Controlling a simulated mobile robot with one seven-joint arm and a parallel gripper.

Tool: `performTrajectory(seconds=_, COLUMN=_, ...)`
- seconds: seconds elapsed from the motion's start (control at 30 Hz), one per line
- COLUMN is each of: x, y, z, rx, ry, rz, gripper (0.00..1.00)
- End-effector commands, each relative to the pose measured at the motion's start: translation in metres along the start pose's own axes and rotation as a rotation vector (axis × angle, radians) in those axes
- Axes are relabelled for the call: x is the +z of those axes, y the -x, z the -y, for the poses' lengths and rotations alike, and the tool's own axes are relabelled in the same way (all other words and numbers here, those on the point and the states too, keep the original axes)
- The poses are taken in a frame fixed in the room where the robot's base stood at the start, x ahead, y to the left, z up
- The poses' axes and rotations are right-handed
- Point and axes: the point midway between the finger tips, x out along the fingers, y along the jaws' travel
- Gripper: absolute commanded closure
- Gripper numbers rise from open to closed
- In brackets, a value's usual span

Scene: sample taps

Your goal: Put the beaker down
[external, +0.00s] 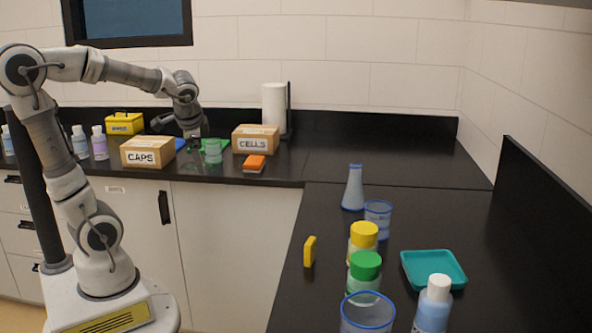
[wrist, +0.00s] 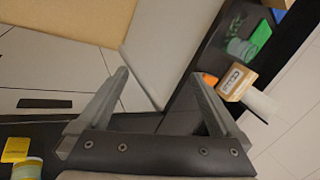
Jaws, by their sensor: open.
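A small green-tinted beaker (external: 212,152) stands upright on the black back counter, between the boxes marked CAPS and CELLS. It also shows in the wrist view (wrist: 238,48), near a green item (wrist: 259,36). My gripper (external: 192,134) is just left of and above the beaker in the external view, apart from it as far as I can tell. In the wrist view my gripper (wrist: 160,75) has its two fingers spread with nothing between them. Two blue-rimmed beakers, a smaller one (external: 378,220) and a larger one (external: 367,314), stand on the right counter.
The CAPS box (external: 148,152) and CELLS box (external: 255,139) flank the beaker. An orange block (external: 254,163) lies near the front edge. A paper towel roll (external: 274,108) stands behind. A flask (external: 354,188), bottles and teal tray (external: 433,268) occupy the right counter. The back right corner is clear.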

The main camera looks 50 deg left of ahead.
Motion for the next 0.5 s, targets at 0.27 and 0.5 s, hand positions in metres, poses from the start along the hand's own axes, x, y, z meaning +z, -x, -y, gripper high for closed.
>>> performTrajectory(seconds=0.27, x=0.020, y=0.051, z=-0.091, rx=0.238, ry=0.379, rz=-0.215, gripper=0.00)
performTrajectory(seconds=0.5, x=0.026, y=0.066, z=-0.125, rx=0.354, ry=0.515, rz=-0.272, gripper=0.00)
